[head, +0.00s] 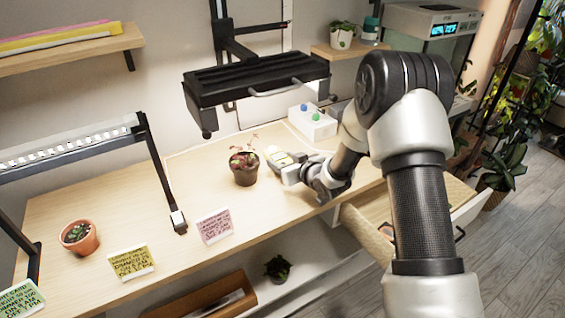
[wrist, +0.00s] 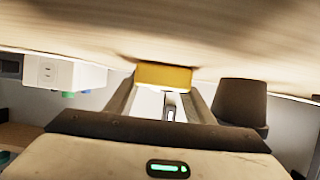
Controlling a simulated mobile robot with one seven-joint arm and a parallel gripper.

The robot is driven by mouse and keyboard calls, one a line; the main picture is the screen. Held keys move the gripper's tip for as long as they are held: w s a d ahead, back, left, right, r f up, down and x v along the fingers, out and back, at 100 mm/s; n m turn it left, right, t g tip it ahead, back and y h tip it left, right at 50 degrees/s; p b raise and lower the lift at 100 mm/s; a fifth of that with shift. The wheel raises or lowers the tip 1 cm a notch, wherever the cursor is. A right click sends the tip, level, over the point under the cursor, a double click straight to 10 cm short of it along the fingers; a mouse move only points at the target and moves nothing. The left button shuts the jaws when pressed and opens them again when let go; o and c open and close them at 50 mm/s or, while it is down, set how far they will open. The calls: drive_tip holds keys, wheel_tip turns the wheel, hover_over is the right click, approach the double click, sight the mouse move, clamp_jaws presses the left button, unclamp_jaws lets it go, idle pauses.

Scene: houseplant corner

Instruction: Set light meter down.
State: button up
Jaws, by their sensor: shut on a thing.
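The light meter is the yellow block (wrist: 163,77) between my fingertips in the wrist view. It shows as a small yellow and white piece (head: 283,158) in the head view. My gripper (wrist: 163,92) is shut on it. The wrist view looks upside down, with the wooden bench top (head: 120,200) along its top edge. The meter is at or very close to the bench surface; I cannot tell if it touches. A dark potted plant (head: 244,168) stands just left of my gripper in the head view; its pot (wrist: 240,102) also shows in the wrist view.
A white box (head: 312,124) with blue and green knobs stands behind my gripper. A black lamp (head: 258,80) hangs above the bench. Pink (head: 215,226) and yellow (head: 131,262) cards and a terracotta pot (head: 80,238) stand leftward. An open drawer (head: 465,198) juts out at right.

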drive_tip(key=shift+f, duration=0.15)
drive_tip(key=o, duration=1.3)
drive_tip(key=shift+c, duration=0.2)
